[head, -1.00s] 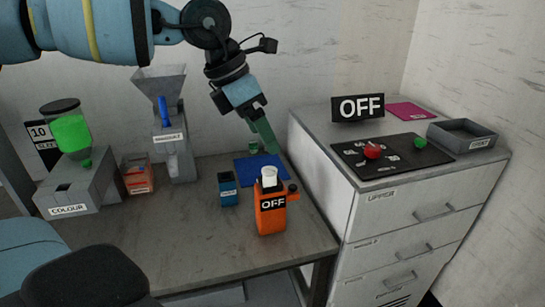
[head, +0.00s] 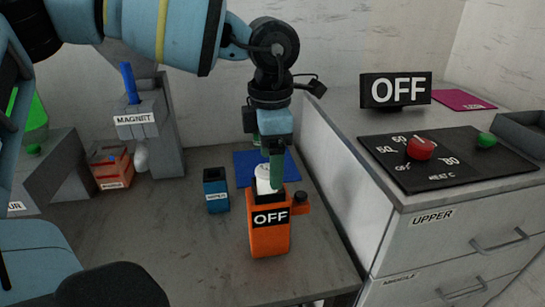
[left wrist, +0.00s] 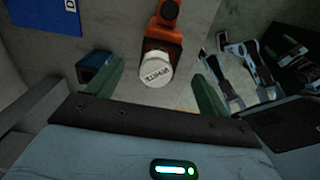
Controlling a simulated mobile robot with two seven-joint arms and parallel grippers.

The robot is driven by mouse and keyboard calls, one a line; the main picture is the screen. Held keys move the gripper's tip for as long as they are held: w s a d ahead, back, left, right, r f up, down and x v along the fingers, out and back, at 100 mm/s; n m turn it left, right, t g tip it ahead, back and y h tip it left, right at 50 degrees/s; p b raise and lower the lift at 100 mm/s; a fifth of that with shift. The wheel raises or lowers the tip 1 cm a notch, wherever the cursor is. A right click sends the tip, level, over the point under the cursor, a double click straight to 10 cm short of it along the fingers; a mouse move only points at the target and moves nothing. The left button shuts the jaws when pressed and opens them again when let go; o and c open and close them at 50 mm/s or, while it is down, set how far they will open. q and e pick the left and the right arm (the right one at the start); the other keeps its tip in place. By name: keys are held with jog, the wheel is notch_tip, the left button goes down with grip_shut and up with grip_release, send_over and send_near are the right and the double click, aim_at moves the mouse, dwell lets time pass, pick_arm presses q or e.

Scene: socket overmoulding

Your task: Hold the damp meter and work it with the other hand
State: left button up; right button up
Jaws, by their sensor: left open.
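The damp meter is probably the orange box (head: 269,237) reading OFF, upright on the bench. It has a dark knob (head: 301,197) on its right side. A white lettered cylinder (head: 262,182) stands at its top; its round face (left wrist: 155,70) shows in the left wrist view. My left gripper (head: 272,175) points down over the top of the orange box, with a green finger in front of the white cylinder. In the left wrist view its green fingers (left wrist: 158,85) are spread, with the cylinder between and apart from them. My right gripper is not identifiable.
A blue box (head: 216,192) stands left of the meter and a blue mat (head: 250,163) lies behind. The drawer cabinet (head: 405,270) with an OFF sign (head: 395,90) rises on the right.

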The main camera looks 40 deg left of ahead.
aim_at(270, 190)
pick_arm(q)
jog(key=shift+f, duration=0.4)
notch_tip(270, 190, down, 6)
jog(key=shift+r, duration=0.2)
jog(key=shift+f, duration=0.65)
jog(key=shift+c, duration=0.3)
